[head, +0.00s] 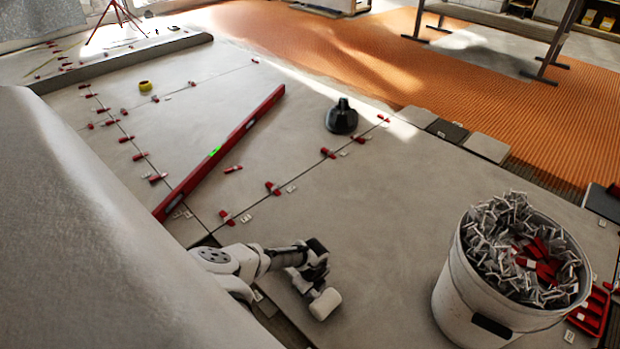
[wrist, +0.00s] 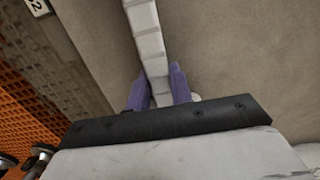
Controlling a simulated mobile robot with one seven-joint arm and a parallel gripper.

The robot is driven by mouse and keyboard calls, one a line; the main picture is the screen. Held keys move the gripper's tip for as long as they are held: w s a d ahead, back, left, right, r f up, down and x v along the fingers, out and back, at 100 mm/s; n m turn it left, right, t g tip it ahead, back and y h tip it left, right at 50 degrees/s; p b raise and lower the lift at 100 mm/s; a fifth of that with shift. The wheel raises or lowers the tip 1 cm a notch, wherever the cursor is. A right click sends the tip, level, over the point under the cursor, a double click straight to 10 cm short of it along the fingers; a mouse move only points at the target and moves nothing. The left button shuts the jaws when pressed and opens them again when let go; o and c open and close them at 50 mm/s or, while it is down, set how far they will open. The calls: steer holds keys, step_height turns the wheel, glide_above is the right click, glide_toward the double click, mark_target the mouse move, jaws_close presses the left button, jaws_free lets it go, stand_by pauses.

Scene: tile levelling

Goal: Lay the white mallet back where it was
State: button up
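The white mallet shows in the head view by its pale, thick head (head: 325,303), low over the large grey tile at front centre. I cannot tell whether the head touches the tile. My gripper (head: 316,268) is at the mallet, just above its head. In the wrist view, my gripper's two purple fingers (wrist: 160,90) are on either side of the white, ribbed handle (wrist: 147,40) and appear closed on it. The handle runs up to the picture's top edge. The lower part of the handle is hidden behind the gripper body.
A white bucket (head: 462,300) full of clips stands at right, beside a red tray (head: 591,312). A long red level (head: 225,145) lies across the tiles. A black suction cup (head: 342,118) and yellow tape roll (head: 145,86) sit farther back. Red wedges line the joints.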

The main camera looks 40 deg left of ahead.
steer(key=o, duration=0.4)
steer(key=shift+o, duration=0.2)
step_height(320, 180, up, 12)
steer(key=p, duration=0.5)
steer(key=shift+d+r, duration=0.2)
steer(key=shift+d, duration=0.15)
